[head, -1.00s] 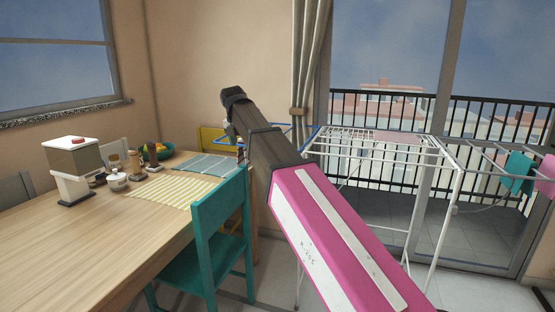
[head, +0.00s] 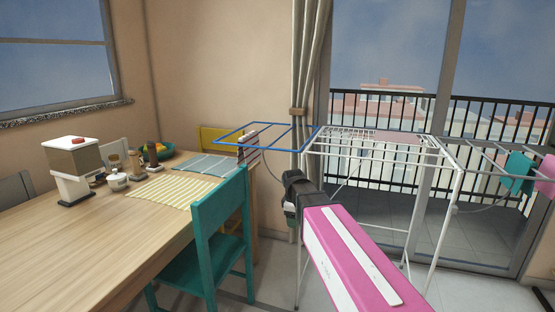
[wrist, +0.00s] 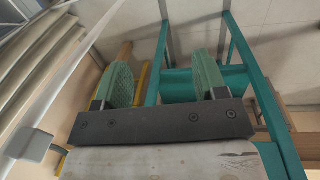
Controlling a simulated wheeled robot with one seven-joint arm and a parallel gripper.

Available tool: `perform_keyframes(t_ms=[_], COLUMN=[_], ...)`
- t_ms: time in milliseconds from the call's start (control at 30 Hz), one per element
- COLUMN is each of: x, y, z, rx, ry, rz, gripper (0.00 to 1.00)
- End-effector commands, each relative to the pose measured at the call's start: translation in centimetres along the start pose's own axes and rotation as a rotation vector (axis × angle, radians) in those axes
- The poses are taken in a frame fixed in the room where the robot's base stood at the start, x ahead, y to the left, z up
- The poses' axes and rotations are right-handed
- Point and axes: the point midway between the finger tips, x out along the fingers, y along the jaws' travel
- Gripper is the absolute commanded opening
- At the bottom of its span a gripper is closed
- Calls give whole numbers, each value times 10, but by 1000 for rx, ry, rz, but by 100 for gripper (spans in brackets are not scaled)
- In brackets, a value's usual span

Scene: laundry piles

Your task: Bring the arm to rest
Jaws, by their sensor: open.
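My arm, with a pink and white link, reaches up from the bottom right in the head view. Its dark end is near the drying rack (head: 372,140), at the right of the teal chair (head: 219,215). In the wrist view, my gripper (wrist: 165,75) has two green fingers standing wide apart with nothing between them. The teal chair's frame (wrist: 262,85) shows beyond the fingers in that view. The fingertips are mostly hidden in the head view.
A wooden table (head: 60,240) at the left holds a dispenser (head: 75,170), a white pot (head: 118,181) and a striped placemat (head: 172,190). The rack's blue wing (head: 268,137) extends toward the table. Teal and pink cloths (head: 517,172) hang at the far right. Floor shows beside the chair.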

Motion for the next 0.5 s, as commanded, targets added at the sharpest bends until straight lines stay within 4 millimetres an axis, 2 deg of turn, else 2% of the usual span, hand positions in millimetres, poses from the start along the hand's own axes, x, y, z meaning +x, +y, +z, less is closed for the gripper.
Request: perform_keyframes(t_ms=[33, 200, 400, 500], x=[18, 66, 112, 128], y=[-11, -36, -71, -86], z=[20, 69, 121, 140], rx=[99, 444, 839, 999], ry=[-2, -7, -23, -31], rz=[-14, -47, -84, -98], gripper=[65, 65, 65, 65])
